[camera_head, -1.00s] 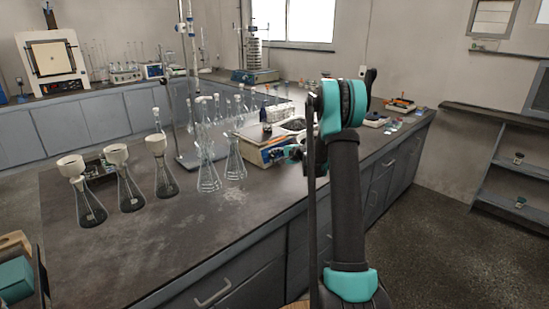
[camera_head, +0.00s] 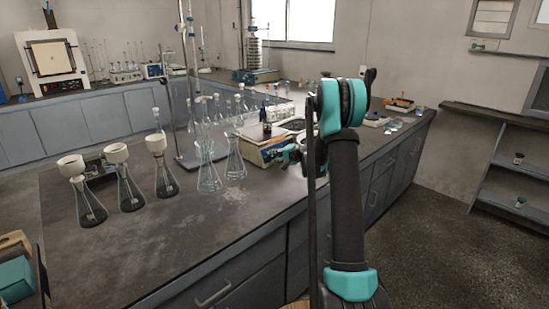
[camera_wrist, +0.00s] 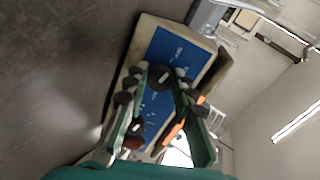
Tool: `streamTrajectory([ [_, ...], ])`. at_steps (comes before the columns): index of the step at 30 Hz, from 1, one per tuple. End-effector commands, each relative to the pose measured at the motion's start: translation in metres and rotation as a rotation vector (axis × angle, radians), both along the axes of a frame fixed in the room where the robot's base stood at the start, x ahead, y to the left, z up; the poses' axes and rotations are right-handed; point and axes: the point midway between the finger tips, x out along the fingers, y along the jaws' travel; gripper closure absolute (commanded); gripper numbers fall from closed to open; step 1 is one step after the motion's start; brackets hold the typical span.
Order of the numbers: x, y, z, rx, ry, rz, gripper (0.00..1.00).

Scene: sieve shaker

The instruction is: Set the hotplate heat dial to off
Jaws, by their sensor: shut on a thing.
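The hotplate is a cream box with a blue front panel. It stands on the bench in the head view (camera_head: 262,151) and fills the middle of the wrist view (camera_wrist: 181,50). A round black dial (camera_wrist: 160,77) with a pale mark sits on the panel, between my fingertips. My gripper (camera_wrist: 161,72) is shut on this dial, one finger on each side. A second dark knob (camera_wrist: 135,127) shows lower on the panel, between the fingers. My gripper (camera_head: 291,155) is small and partly hidden by my arm in the head view. The panel print is too small to read.
Several conical flasks stand left of the hotplate, some with white funnels (camera_head: 115,153). A retort stand (camera_head: 193,100) rises behind them. A dark bottle (camera_head: 266,128) stands at the hotplate. The bench front left (camera_head: 170,240) is clear.

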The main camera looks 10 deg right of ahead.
Motion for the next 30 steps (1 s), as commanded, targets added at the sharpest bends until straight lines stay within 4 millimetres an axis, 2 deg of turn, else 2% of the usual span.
streamTrajectory([
  [5, -0.002, 0.000, -0.001, -0.003, 0.002, 0.003, 1.00],
  [6, -0.002, 0.000, -0.001, -0.003, 0.002, 0.003, 0.73],
  [11, -0.001, 0.000, -0.001, -0.002, 0.002, 0.002, 0.54],
  [22, -0.004, -0.003, 0.002, 0.000, 0.001, -0.001, 0.54],
  [26, -0.017, -0.013, 0.009, 0.000, 0.002, -0.002, 0.54],
  [30, -0.039, -0.028, 0.020, 0.000, 0.001, -0.003, 0.54],
])
